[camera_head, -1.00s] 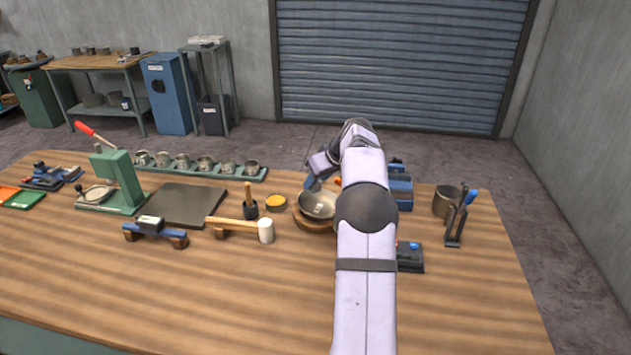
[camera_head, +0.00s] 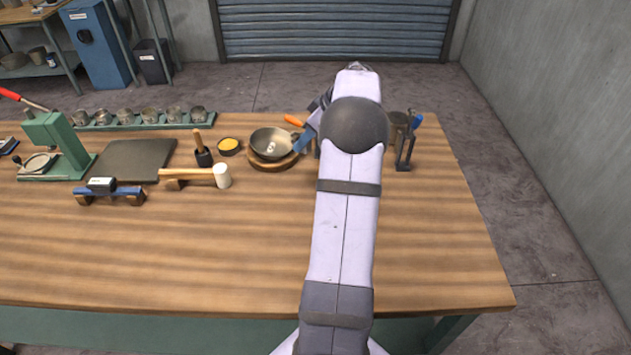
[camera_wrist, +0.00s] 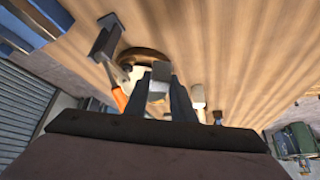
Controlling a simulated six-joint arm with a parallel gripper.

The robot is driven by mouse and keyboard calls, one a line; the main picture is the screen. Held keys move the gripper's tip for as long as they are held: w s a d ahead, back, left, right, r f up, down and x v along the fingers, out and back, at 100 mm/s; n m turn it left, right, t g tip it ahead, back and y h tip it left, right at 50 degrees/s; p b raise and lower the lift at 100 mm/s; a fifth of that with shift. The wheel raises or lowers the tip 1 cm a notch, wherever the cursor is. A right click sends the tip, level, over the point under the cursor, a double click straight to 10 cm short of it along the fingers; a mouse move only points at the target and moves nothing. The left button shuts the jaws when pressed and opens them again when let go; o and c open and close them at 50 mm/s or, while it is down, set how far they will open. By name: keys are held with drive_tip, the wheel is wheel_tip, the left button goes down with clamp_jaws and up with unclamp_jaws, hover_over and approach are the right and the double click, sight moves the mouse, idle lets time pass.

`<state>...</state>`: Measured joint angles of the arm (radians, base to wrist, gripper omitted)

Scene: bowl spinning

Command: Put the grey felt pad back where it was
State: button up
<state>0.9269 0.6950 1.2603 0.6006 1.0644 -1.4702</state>
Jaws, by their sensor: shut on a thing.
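My gripper (camera_wrist: 162,98) is shut on a small grey block, the grey felt pad (camera_wrist: 158,82) as far as I can tell, seen between the dark blue fingers in the wrist view. In the head view my arm hides most of the gripper and the pad; one blue finger shows just right of the bowl. The metal bowl (camera_head: 268,139) sits on a round wooden ring (camera_head: 272,166), with a small pale mark inside. In the wrist view the ring (camera_wrist: 150,52) lies beyond the fingers, partly hidden by them.
An orange-handled tool (camera_wrist: 118,98) stands close beside the fingers. A mallet (camera_head: 222,175), a yellow-filled dish (camera_head: 229,146) and a dark plate (camera_head: 140,160) lie left of the bowl. A blue-topped stand (camera_head: 405,150) is at right. The front of the table is clear.

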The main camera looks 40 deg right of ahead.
drive_tip(key=s+n, duration=0.1)
drive_tip(key=s, duration=0.4)
drive_tip(key=shift+y, duration=0.4)
drive_tip(key=shift+w+a+f+p, duration=0.1)
drive_tip(key=shift+f+p, duration=0.9)
drive_tip(key=shift+f, duration=1.3)
drive_tip(key=shift+a+f+p, duration=0.1)
drive_tip(key=shift+f+p, duration=0.9)
drive_tip(key=shift+f, duration=1.25)
drive_tip(key=shift+d+f, duration=0.1)
drive_tip(key=shift+f, duration=0.4)
drive_tip(key=shift+f+b, duration=0.2)
drive_tip(key=shift+b, duration=0.1)
drive_tip(key=o, duration=1)
drive_tip(key=shift+r, duration=0.1)
drive_tip(key=shift+c, duration=0.2)
drive_tip(key=shift+r, duration=0.1)
